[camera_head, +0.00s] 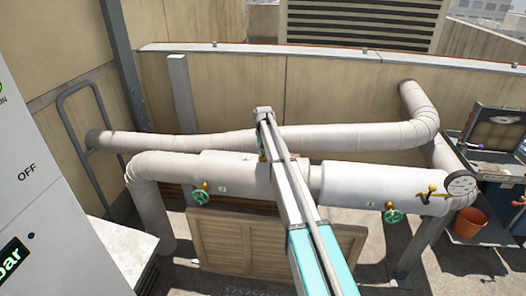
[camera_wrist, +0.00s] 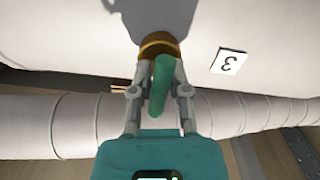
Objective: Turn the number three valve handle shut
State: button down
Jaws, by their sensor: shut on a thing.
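In the wrist view, the green number three valve handle (camera_wrist: 162,78) stands out from a brass stem (camera_wrist: 158,46) on the white pipe. A plate marked 3 (camera_wrist: 229,61) is beside it, upside down in this view. My gripper (camera_wrist: 158,93) has one finger on each side of the handle and is shut on it. The handle shows nearly edge-on, tilted slightly, so how far it is turned is hard to tell. In the head view, my arm covers most of this spot on the middle of the front pipe (camera_head: 240,172).
A second pipe (camera_head: 180,145) runs behind. An orange bucket (camera_head: 468,222) stands at far right.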

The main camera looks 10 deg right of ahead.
jog(key=shift+d, duration=0.1)
jog(key=c, duration=0.7)
grip_release()
jog(key=shift+m, duration=0.4)
